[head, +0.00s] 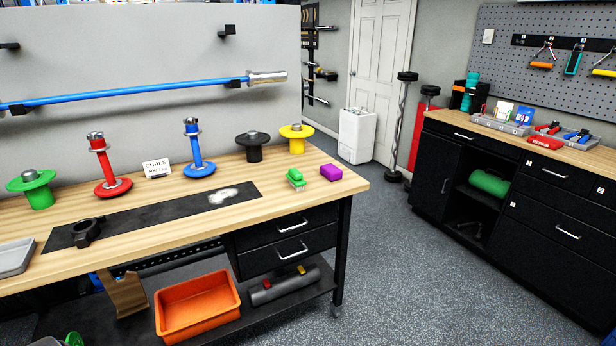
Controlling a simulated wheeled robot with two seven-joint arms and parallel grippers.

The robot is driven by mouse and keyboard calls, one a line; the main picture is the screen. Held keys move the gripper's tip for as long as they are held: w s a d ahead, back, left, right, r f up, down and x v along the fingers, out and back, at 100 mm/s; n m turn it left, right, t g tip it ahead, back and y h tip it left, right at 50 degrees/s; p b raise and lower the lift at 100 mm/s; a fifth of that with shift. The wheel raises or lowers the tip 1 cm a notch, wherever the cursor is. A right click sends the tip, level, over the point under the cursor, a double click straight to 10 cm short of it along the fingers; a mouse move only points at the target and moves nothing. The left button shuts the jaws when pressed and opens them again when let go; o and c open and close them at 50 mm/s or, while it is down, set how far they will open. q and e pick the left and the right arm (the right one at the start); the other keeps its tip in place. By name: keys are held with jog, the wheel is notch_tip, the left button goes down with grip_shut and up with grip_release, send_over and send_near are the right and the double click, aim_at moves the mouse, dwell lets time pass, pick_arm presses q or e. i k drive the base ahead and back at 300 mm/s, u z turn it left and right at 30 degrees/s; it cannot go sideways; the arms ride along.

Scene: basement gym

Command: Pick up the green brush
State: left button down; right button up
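The green brush (296,179) lies on the wooden workbench (340,185) near its right end, with pale bristles showing along its lower side. It is just left of a purple block (331,172) and apart from it. The brush sits right of a black mat (150,214) that has a white powdery patch (223,196) on it. Neither of my grippers shows in the head view.
On the bench stand a green spool (38,190), red post (108,165), blue post (197,150), black disc (252,145), yellow disc (297,138) and small sign (157,168). An orange bin (197,305) is on the lower shelf. Floor (430,270) is clear between bench and right cabinets (545,220).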

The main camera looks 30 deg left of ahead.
aim_at(295, 177)
jog(key=u, duration=1.05)
jog(key=k, duration=0.6)
jog(key=u, duration=0.4)
jog(key=i, duration=0.35)
jog(key=u, duration=0.65)
jog(key=i, duration=1.65)
jog(key=z, duration=0.7)
